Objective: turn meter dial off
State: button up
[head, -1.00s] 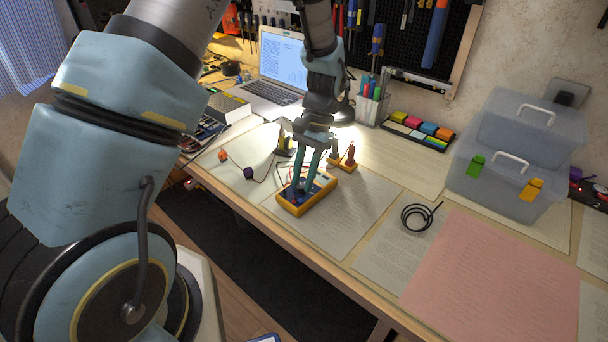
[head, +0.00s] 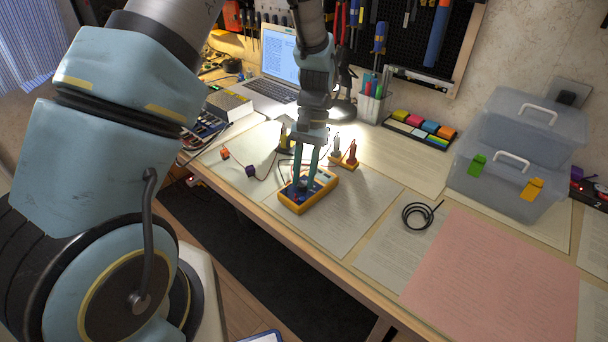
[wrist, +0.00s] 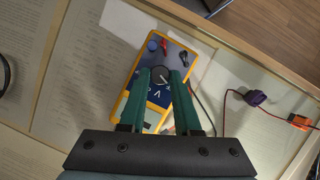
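The meter (head: 322,186) is a yellow-edged box with a blue face, lying flat on papers on the bench. It also shows in the wrist view (wrist: 177,52). Its round dark dial (wrist: 160,75) has a pale pointer mark. My gripper (head: 302,184) points down over the meter, its two green fingers apart. In the wrist view my gripper (wrist: 160,76) has one fingertip on each side of the dial, nearly filling the gap with it. I cannot tell whether the fingers press on the dial. The lower part of the meter face is partly hidden by the fingers.
Probes in a yellow holder (head: 345,158) stand just behind the meter. A purple clip (head: 250,171) and an orange clip (head: 225,153) lie left on leads. A black wire coil (head: 418,216) and clear boxes (head: 515,160) are to the right. Paper-covered bench is free in front.

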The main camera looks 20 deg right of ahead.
jog(key=o, duration=0.5)
jog(key=b+v, duration=0.2)
jog(key=v, duration=0.8)
jog(key=shift+w+r, duration=0.1)
jog(key=shift+r, duration=0.3)
jog(key=s+a+n+t+h, duration=0.1)
jog(key=a+n, duration=0.1)
jog(key=a, duration=0.7)
jog(key=a+r+n+t+h, duration=0.1)
jog(key=a+n+t, duration=0.1)
jog(key=a, duration=0.8)
jog(key=s+a+r+n+t+h, duration=0.1)
jog(key=a+n+t, duration=0.1)
jog(key=a, duration=0.7)
jog(key=shift+s+a+r+n, duration=0.25)
jog(key=shift+s+a+n, duration=0.15)
jog(key=shift+n, duration=0.1)
